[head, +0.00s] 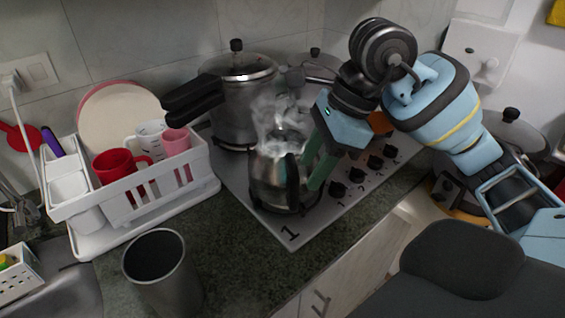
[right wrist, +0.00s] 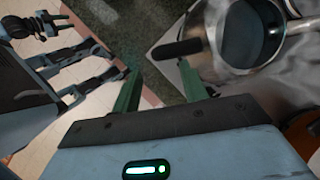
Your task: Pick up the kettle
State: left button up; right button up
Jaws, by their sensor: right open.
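The steaming metal kettle (head: 268,182) stands upright on the front-left burner of the stove, its dark handle (head: 292,184) facing right. In the right wrist view, a metal vessel (right wrist: 233,35), which looks like the kettle, has a black handle (right wrist: 178,48) pointing left. My right gripper (head: 315,165) is open, its green fingers just right of the kettle handle in the head view. In the right wrist view, the handle shows beyond the fingertips (right wrist: 160,72) with nothing held between them. Whether a finger touches the handle I cannot tell.
A pressure cooker (head: 240,95) with long black handles stands behind the kettle. A white dish rack (head: 145,195) with mugs is to the left. A grey cup (head: 160,270) stands on the counter in front. Stove knobs (head: 355,175) line the right side.

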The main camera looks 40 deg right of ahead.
aim_at(294, 193)
jog(key=shift+x, duration=3.85)
jog(key=shift+a+r, duration=0.1)
jog(key=shift+a, duration=0.05)
grip_shut()
jog(key=shift+w+r, duration=0.15)
